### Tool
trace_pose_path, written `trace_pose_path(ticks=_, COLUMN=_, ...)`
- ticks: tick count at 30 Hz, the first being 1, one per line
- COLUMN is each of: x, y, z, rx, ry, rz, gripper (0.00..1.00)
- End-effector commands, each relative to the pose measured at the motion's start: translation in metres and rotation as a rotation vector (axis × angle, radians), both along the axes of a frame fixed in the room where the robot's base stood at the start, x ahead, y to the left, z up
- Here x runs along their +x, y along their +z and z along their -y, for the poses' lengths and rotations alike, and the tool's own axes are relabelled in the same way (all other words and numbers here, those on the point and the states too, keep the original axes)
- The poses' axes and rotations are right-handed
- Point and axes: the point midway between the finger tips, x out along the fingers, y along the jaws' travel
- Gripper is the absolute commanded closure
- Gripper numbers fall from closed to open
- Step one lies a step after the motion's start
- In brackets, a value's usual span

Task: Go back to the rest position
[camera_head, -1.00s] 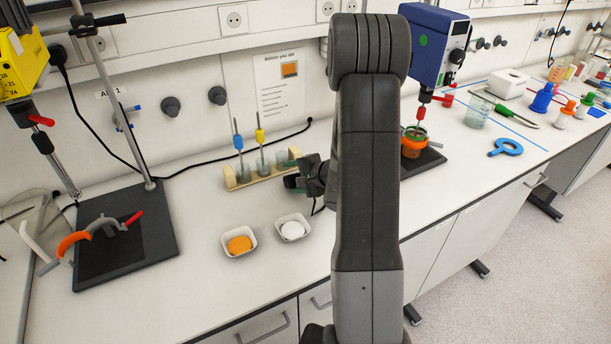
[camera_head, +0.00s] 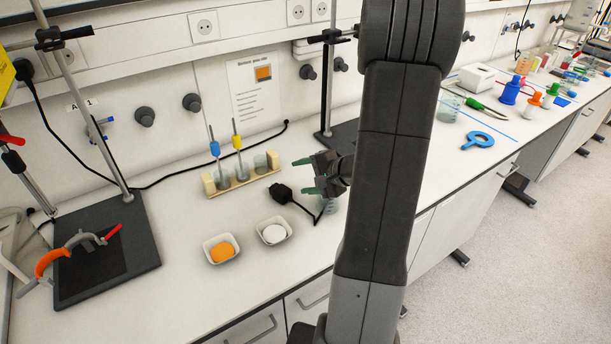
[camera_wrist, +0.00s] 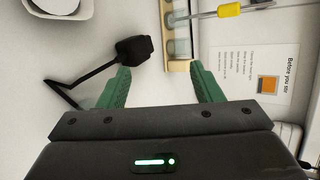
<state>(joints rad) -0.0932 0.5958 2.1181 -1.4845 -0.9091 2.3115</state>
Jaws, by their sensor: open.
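My gripper (camera_head: 306,176) is open, its two green-tipped fingers apart with nothing between them. It hangs above the bench (camera_head: 185,187), just right of the wooden rack and the two white trays. In the wrist view the green fingers (camera_wrist: 160,85) frame bare bench and the rack's end.
A wooden rack (camera_head: 243,184) holds glass vessels with blue and yellow-handled tools. White trays hold an orange disc (camera_head: 222,252) and a white disc (camera_head: 273,234). A black plug with cable (camera_head: 281,193) lies near my gripper.

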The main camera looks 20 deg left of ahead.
Motion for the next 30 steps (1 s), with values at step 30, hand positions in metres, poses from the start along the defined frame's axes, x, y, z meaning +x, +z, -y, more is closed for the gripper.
trace_pose_path(ticks=30, x=0.019, y=-0.04, z=-0.062, rx=0.0, ry=0.001, rz=0.001, gripper=0.41)
